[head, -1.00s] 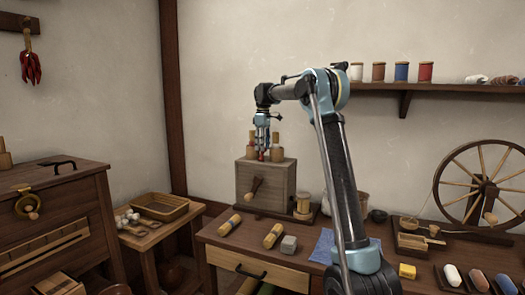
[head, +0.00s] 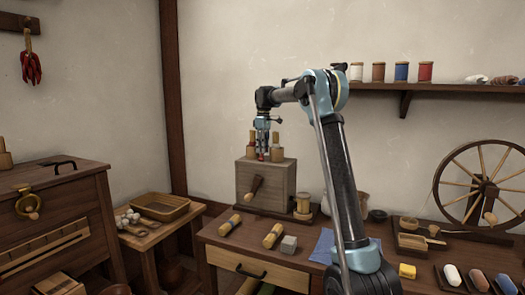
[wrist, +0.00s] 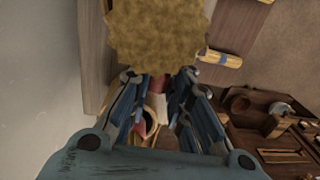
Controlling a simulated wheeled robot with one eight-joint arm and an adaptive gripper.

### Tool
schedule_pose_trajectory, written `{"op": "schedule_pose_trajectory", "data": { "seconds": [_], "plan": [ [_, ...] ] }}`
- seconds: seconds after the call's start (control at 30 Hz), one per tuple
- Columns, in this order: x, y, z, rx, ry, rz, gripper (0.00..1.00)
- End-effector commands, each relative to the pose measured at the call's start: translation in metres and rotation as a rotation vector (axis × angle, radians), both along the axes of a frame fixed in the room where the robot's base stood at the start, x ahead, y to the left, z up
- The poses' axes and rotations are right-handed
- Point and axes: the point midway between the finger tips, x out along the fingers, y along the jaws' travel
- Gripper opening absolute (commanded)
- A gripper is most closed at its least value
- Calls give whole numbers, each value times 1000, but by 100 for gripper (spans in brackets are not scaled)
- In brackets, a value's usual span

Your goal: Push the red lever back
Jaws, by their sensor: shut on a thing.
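The red lever (head: 262,157) shows as a small red tip at the top of a wooden box (head: 280,185) on the bench. My gripper (head: 262,152) points straight down over the box top and is shut on the lever. In the wrist view my gripper's fingers (wrist: 165,112) close around a reddish piece (wrist: 157,84), mostly hidden by them. The lever's lower part and its tilt cannot be made out.
Two wooden pegs (head: 277,149) stand beside my gripper on the box. A wooden handle (head: 255,187) sticks out of the box front. A thread spool (head: 303,203) stands right of the box. Wooden rolls (head: 272,236) and a grey block (head: 289,244) lie in front.

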Motion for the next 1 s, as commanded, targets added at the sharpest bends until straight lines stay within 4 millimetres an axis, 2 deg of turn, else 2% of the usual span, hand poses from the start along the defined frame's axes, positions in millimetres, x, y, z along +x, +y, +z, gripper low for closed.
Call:
{"op": "schedule_pose_trajectory", "data": {
  "seconds": [0.27,0.57,0.6,0.67,1.0],
  "plan": [
    [7,-3,-3,33,89,-2,0],
    [7,-3,-3,37,96,-1,0],
    [7,-3,-3,36,97,-1,27],
    [7,-3,-3,36,97,-1,38],
    [7,-3,-2,36,98,0,38]
  ]
}}
